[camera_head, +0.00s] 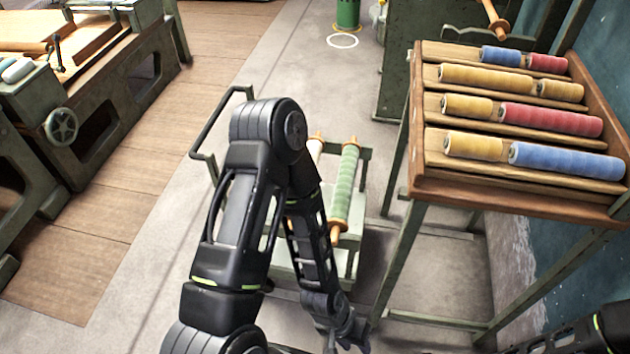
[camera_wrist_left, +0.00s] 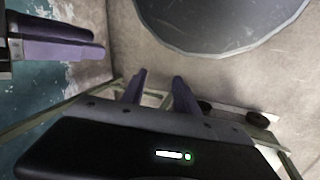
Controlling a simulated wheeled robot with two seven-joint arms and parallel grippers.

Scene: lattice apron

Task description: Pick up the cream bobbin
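The cream bobbin (camera_head: 315,150) lies on the low green cart (camera_head: 362,153), left of the green bobbin (camera_head: 343,187). My left arm covers most of it, so only its far end shows in the head view. My left gripper (camera_head: 347,338) hangs low near the cart's front right corner, apart from the bobbin. In the left wrist view the left gripper's two purple fingers (camera_wrist_left: 159,91) are spread with nothing between them. The cream bobbin cannot be made out there. Purple fingers at the left of that view look like my right gripper (camera_wrist_left: 52,40); their gap is unclear.
A slanted wooden rack (camera_head: 425,165) of yellow, red and blue bobbins stands close on the right, on green legs. A green machine (camera_head: 110,100) stands at the left. A green cylinder (camera_head: 347,14) stands behind. The floor (camera_head: 275,60) beyond the cart is clear.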

